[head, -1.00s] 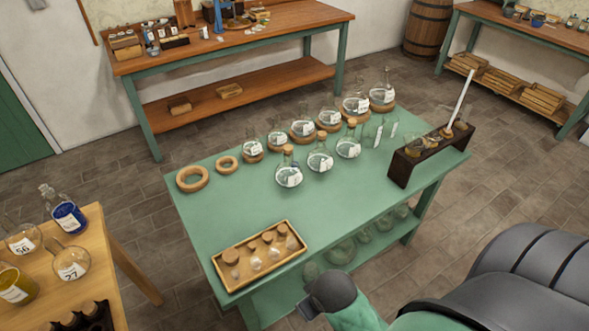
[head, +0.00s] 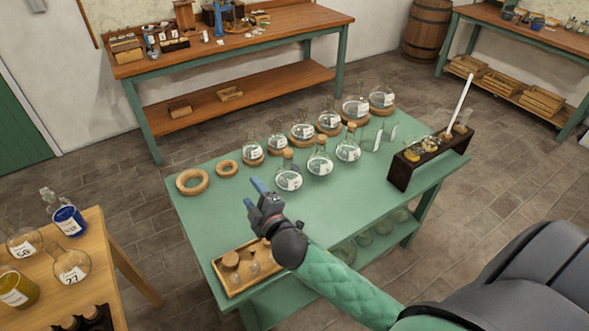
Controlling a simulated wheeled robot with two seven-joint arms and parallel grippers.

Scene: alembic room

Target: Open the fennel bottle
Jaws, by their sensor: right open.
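Several round glass flasks with white labels stand on the green table (head: 215,222). Three at the front form a row: a left flask (head: 289,180), a middle flask (head: 320,164) and a right flask (head: 348,151), with cork stoppers in their necks. The labels are too small to read, so I cannot tell which bottle is the fennel one. My right gripper (head: 254,195) is open and empty above the table, left of the left flask and apart from it. My right arm hides part of the wooden tray (head: 238,289) with small corked bottles. My left gripper is not in view.
Flasks on cork rings stand behind the front row. Two empty rings (head: 192,181) lie at the table's back left. A dark wooden rack (head: 400,176) stands at the right. A side table (head: 107,262) with labelled flasks is at left. The table's middle is fairly clear.

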